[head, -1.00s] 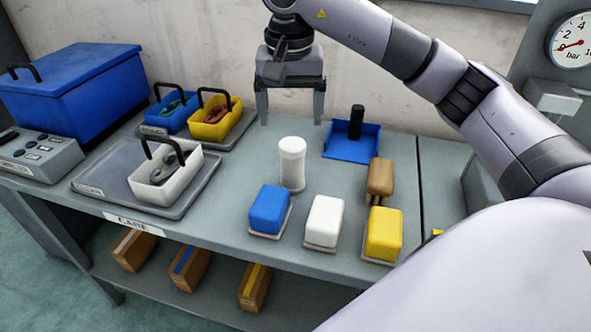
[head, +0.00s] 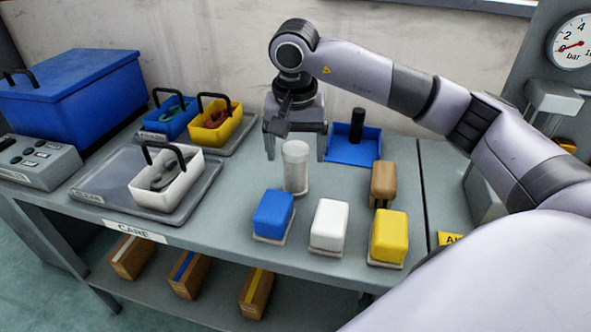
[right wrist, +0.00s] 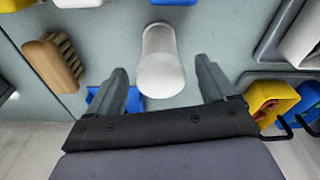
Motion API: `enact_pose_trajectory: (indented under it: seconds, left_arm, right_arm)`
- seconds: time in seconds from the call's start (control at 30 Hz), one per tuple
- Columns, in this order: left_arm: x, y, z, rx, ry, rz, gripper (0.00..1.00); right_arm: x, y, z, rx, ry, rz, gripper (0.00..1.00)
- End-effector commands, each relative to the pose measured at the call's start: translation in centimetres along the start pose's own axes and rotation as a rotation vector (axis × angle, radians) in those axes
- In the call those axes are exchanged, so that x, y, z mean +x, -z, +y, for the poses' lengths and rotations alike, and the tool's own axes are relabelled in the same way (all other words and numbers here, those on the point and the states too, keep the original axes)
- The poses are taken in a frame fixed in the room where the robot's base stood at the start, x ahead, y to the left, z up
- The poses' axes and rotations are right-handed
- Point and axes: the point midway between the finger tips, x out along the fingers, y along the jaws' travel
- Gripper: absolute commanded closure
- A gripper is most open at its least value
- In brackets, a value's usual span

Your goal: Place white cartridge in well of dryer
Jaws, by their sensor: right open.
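The white cartridge (head: 295,172) is a plain white cylinder standing upright on the grey bench. It also shows in the right wrist view (right wrist: 161,68), centred between the fingers. My right gripper (head: 295,158) is open and points down at the cartridge, one finger to each side of its top. I cannot tell how far down the fingers reach beside it. It is not held. No well shows clearly, and I cannot tell which unit is the dryer. My left gripper is not in view.
Blue (head: 273,214), white (head: 329,225) and yellow (head: 389,237) blocks stand in front of the cartridge. A brown brush (head: 383,184) is to the right and a blue dustpan (head: 345,150) behind. A grey tray (head: 97,172) with a white caddy (head: 168,182) lies left. A pressure gauge (head: 572,43) is at far right.

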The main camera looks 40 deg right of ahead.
Motion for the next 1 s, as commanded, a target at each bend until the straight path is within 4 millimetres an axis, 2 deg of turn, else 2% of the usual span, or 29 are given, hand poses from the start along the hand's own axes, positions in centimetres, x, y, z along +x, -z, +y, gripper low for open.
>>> enact_pose_trajectory:
  seconds: [0.1, 0.13, 0.37, 0.4, 0.63, 0.77, 0.87, 1.0]
  left_arm:
    - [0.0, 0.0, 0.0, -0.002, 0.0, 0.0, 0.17]
    - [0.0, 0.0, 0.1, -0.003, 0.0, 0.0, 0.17]
    - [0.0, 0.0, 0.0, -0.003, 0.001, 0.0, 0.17]
    - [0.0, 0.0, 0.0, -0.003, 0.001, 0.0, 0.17]
    - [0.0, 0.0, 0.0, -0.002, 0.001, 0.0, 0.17]
    - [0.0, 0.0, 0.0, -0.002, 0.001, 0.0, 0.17]
    - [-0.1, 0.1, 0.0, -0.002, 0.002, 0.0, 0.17]
    - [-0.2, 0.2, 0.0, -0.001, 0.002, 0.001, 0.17]
  right_arm:
    - [0.0, 0.0, 0.0, 0.0, 0.0, 0.0, 0.16]
    - [0.0, 0.0, 0.0, 0.0, 0.0, 0.0, 0.22]
    - [-0.1, 0.0, 0.0, 0.0, 0.0, 0.0, 0.97]
    - [-0.1, 0.0, 0.0, 0.0, 0.001, 0.0, 1.0]
    - [-0.2, 0.0, 0.0, 0.0, 0.001, 0.001, 1.0]
    - [-0.9, 0.1, -0.1, 0.0, 0.003, 0.002, 1.0]
    - [-2.0, 0.3, -0.1, 0.0, 0.004, 0.002, 1.0]
    - [-4.8, 0.7, -0.1, 0.001, 0.007, 0.004, 1.0]
